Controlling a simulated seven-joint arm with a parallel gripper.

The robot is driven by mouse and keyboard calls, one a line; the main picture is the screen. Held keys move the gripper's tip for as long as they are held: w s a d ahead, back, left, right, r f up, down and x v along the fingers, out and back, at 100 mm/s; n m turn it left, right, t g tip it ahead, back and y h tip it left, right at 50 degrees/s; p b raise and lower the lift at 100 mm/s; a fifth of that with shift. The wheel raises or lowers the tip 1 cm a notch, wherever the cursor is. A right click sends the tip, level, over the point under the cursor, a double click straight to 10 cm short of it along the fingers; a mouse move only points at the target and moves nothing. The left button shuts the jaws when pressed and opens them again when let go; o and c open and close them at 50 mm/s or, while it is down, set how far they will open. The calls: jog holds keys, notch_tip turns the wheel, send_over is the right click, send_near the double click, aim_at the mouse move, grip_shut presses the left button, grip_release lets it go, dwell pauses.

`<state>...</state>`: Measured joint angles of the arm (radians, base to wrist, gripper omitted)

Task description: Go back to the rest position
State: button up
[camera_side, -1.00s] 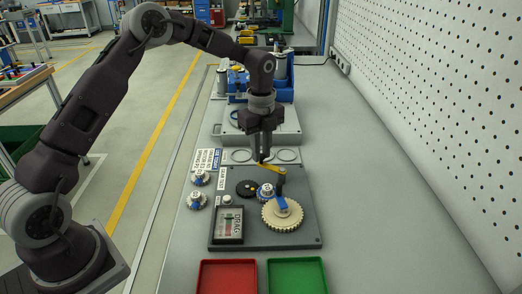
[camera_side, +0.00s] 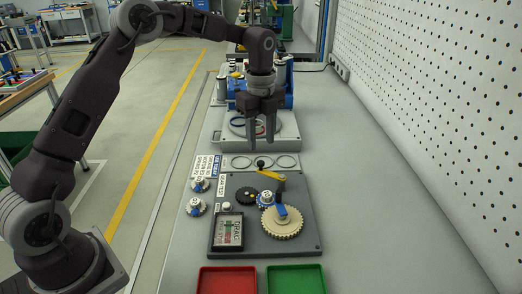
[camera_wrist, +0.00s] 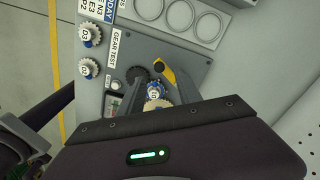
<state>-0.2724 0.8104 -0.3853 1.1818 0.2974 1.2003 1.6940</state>
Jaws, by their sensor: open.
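My gripper (camera_side: 261,143) is open and empty. In the side view it points down above the grey unit behind the gear test board, with its two fingers apart. The gear test board (camera_side: 308,238) lies on the bench in front of it, with a large cream gear (camera_side: 282,223), a small blue and white gear (camera_side: 265,199), a black gear (camera_side: 246,196) and a yellow crank arm (camera_side: 270,175). In the wrist view the yellow crank arm (camera_wrist: 166,71) shows beyond the gripper body, which partly hides the cream gear.
A red tray (camera_side: 227,268) and a green tray (camera_side: 296,267) stand at the near end. Two small gears (camera_side: 197,207) lie left of the board. A blue machine (camera_side: 285,92) stands behind the gripper. A pegboard wall (camera_side: 440,90) borders the right; the bench's right side is clear.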

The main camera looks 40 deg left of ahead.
jog(key=shift+r, duration=0.4)
jog(key=s+d+r+n+t+y, duration=0.1)
jog(key=s+d+r+n+t, duration=0.15)
jog(key=s+r+n, duration=0.8)
jog(key=s+d+r+n+t+h, duration=0.1)
jog(key=s+n, duration=0.9)
jog(key=s, duration=1.3)
jog(key=shift+s+d+t, duration=0.25)
jog(key=shift+d+t, duration=0.2)
jog(key=shift+t, duration=0.6)
